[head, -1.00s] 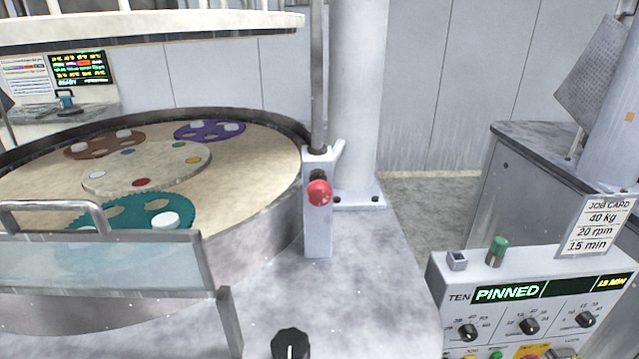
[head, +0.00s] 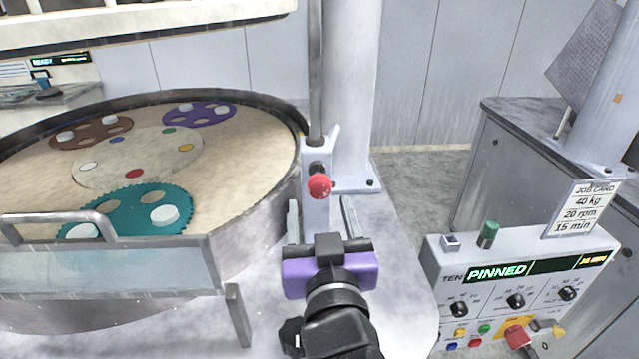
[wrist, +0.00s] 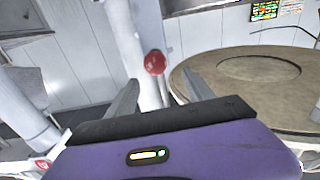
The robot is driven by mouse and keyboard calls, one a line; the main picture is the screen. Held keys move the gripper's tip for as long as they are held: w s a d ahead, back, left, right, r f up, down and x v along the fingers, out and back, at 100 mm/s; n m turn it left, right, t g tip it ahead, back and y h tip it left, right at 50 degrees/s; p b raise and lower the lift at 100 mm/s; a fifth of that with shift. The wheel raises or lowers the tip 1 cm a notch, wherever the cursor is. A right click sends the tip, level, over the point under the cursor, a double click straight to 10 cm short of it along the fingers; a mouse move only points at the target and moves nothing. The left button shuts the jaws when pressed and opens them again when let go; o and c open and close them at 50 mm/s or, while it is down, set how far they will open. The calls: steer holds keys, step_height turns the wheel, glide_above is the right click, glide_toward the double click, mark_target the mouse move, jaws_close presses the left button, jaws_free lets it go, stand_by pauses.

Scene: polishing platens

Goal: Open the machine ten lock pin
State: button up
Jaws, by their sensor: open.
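The lock pin has a round red knob (head: 319,186) on a pale upright bracket (head: 317,215) beside the round platen. The machine's display (head: 497,271) reads PINNED, with TEN printed to its left. My gripper (head: 321,215) is below and in front of the knob in the head view, its two fingers spread and pointing towards the bracket. In the wrist view the red knob (wrist: 154,63) shows between and beyond the two fingertips. Nothing is between the fingers, and no contact with the knob shows. The lower bracket is partly hidden by my gripper.
The platen (head: 240,160) with coloured carrier discs lies left, behind a clear guard (head: 110,268). A pale column (head: 352,90) stands behind the bracket. The control box (head: 510,297) with knobs, buttons and a job card (head: 583,210) is at the right.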

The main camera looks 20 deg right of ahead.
mark_target(320, 193)
steer(key=shift+d+f+m, duration=0.3)
steer(key=shift+w+d, duration=0.15)
steer(key=shift+w, duration=0.1)
steer(key=shift+f+p+x, duration=0.1)
steer(key=shift+p+x, duration=0.4)
steer(key=shift+x, duration=1.3)
steer(key=shift+f+p+x, duration=0.15)
steer(key=shift+p+x, duration=0.3)
steer(key=shift+x, duration=1.3)
jaws_close()
